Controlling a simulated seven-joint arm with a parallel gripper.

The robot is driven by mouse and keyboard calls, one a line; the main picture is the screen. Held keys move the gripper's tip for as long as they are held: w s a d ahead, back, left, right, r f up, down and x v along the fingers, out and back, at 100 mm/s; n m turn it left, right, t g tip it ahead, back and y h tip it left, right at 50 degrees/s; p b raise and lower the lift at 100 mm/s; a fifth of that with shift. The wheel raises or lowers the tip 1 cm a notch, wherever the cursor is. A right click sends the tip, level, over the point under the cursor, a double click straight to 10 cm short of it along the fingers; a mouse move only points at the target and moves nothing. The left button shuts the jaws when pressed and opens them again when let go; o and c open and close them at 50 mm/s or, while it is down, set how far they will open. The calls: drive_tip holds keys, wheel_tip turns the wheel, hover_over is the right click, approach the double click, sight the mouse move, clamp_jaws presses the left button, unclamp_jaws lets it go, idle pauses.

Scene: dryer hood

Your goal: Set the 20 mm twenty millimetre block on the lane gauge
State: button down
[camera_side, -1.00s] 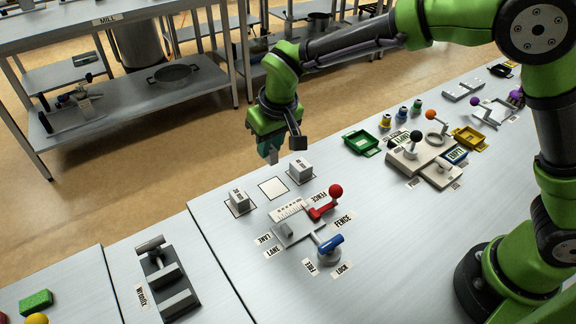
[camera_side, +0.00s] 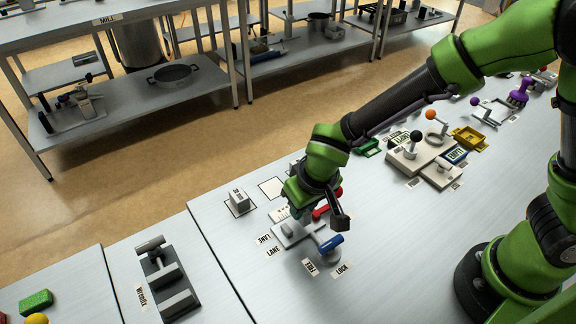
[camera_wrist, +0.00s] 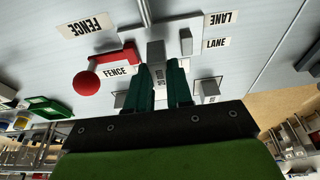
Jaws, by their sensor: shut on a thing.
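My gripper (camera_side: 298,211) is low over the lane gauge (camera_side: 288,237), at the end near the red fence lever. In the wrist view, the teal fingers (camera_wrist: 160,68) are shut on a small grey block (camera_wrist: 158,78). Its label is sideways and looks like 20. The block is over the gauge; I cannot tell whether it touches. The gripper hides much of the gauge in the side view. The red fence lever (camera_side: 321,211) is partly covered; its red ball (camera_wrist: 87,84) shows clearly in the wrist view. A blue-handled lever (camera_side: 331,244) stands by the LOCK and FREE labels.
Another block (camera_side: 239,201) stands on its outlined spot at the left. An outlined square (camera_side: 271,187) beside it is empty. Farther right are a green tray (camera_side: 368,148), a yellow tray (camera_side: 469,138) and a black-knobbed lever (camera_side: 416,136).

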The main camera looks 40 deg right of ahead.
drive_tip(key=shift+f, duration=0.85)
drive_tip(key=shift+f, duration=0.15)
drive_tip(key=c, duration=1)
unclamp_jaws()
drive_tip(key=v, duration=1.2)
drive_tip(key=s+d+r+m+t, duration=0.1)
drive_tip(key=s+d+r, duration=0.1)
drive_tip(key=d, duration=0.4)
drive_tip(key=s+d+r+m+t+y, duration=0.1)
drive_tip(key=s+d+r, duration=0.2)
drive_tip(key=d+r, duration=0.2)
drive_tip(key=s+d+r+m+t+y, duration=0.1)
drive_tip(key=s+d+r+m+t, duration=0.1)
drive_tip(key=d, duration=0.5)
drive_tip(key=shift+s+d+r, duration=0.15)
drive_tip(key=shift+r, duration=0.55)
